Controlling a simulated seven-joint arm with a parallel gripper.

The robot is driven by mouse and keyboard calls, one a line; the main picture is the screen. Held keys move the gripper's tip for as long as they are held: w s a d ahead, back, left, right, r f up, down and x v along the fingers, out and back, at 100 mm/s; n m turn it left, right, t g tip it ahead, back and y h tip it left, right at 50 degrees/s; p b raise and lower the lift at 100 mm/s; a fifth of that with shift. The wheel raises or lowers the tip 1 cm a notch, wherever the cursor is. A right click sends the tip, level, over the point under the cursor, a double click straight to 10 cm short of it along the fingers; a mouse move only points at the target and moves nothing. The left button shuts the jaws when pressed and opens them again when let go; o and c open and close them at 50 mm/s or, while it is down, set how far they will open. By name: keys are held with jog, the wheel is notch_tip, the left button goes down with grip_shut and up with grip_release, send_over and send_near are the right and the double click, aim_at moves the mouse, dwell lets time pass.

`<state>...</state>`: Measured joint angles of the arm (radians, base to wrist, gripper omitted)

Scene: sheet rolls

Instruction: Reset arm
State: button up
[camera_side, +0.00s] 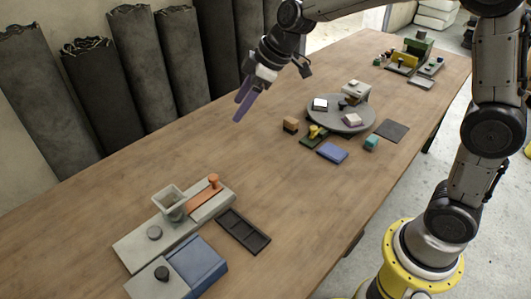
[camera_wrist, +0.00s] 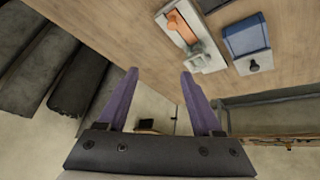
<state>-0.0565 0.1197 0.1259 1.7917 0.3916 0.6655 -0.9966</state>
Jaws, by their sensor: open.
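My gripper (camera_side: 243,103) hangs in the air above the back edge of the wooden table (camera_side: 200,150) in the side view. Its two purple fingers also show in the wrist view (camera_wrist: 158,76), spread apart with nothing between them. The gripper is open and empty. In the wrist view the fingertips point toward the table edge, with a grey base bearing an orange part (camera_wrist: 183,27) and a blue block (camera_wrist: 246,36) beyond them. Nothing in view touches the fingers.
Dark sheet rolls (camera_side: 110,95) stand upright behind the table. A round grey platform (camera_side: 325,122) with small objects stands right of centre. A grey base with a hopper (camera_side: 169,204) and a dark tray (camera_side: 243,231) are at the front left. The table's middle is clear.

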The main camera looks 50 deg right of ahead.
jog(key=s+d+r+m+t+h, duration=0.15)
jog(key=s+r, duration=0.25)
jog(key=s, duration=0.4)
jog(key=s+d+r+m, duration=0.1)
jog(key=s+d+r, duration=0.25)
jog(key=s, duration=0.55)
jog(key=s+d+f+m, duration=0.1)
jog(key=s+f+m, duration=0.2)
jog(key=s, duration=0.3)
jog(key=s+d+f+m+g+h, duration=0.1)
jog(key=s+f+m, duration=0.2)
jog(key=s, duration=0.3)
jog(key=shift+s+d+f+m, duration=0.2)
jog(key=shift+s+d+m, duration=0.15)
jog(key=shift+s+d, duration=0.05)
